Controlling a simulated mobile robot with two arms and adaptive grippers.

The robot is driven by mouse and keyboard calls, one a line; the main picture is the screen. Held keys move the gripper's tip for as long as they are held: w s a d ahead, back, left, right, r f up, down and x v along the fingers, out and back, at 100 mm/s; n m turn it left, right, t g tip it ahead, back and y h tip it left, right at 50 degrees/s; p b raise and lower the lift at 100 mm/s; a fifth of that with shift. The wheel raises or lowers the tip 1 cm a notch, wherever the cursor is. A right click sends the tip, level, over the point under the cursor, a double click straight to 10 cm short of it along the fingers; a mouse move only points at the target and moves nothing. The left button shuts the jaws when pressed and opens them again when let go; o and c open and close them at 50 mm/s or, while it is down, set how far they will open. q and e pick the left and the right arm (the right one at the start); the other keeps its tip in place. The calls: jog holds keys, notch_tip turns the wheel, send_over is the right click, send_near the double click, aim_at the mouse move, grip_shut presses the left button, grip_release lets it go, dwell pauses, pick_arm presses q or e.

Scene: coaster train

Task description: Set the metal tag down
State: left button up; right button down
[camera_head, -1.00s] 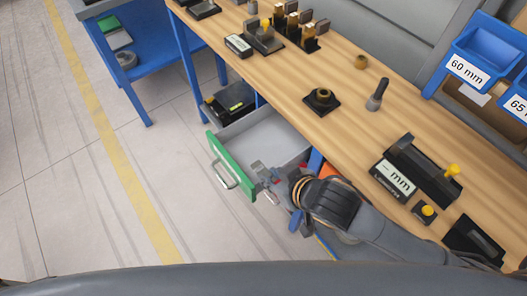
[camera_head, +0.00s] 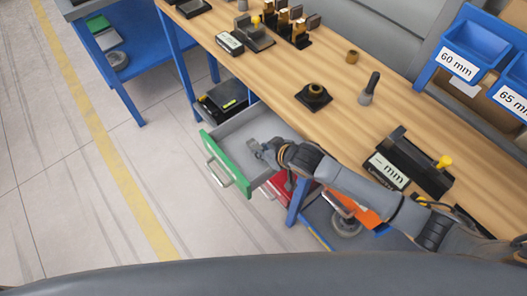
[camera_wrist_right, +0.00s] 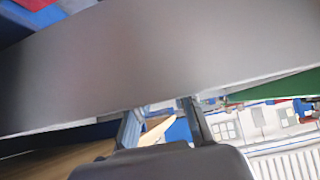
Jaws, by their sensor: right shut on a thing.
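My right gripper (camera_head: 258,150) is over the open grey drawer with a green front (camera_head: 229,160), near its right side. It is shut on the metal tag, which is too small and too covered to make out. In the right wrist view the two dark fingers (camera_wrist_right: 162,122) point up towards a broad grey surface (camera_wrist_right: 150,65), which looks like part of the drawer and hides much of the view. I cannot tell whether the tag touches the drawer floor. The drawer's visible floor looks bare. My left gripper is not in view.
The wooden bench (camera_head: 290,75) borders the drawer, with a black block (camera_head: 314,96) and a black gauge with a label (camera_head: 412,165) on it. A red drawer (camera_head: 279,187) and a blue bench leg (camera_head: 298,203) are below my right arm. The floor at left is clear.

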jog(key=shift+f, duration=0.7)
jog(key=shift+f, duration=0.2)
jog(key=c, duration=1.2)
grip_release()
jog(key=shift+r, duration=0.1)
jog(key=shift+r, duration=0.2)
jog(key=v, duration=1.2)
jog(key=shift+s+d+f, duration=0.1)
jog(key=shift+f, duration=0.05)
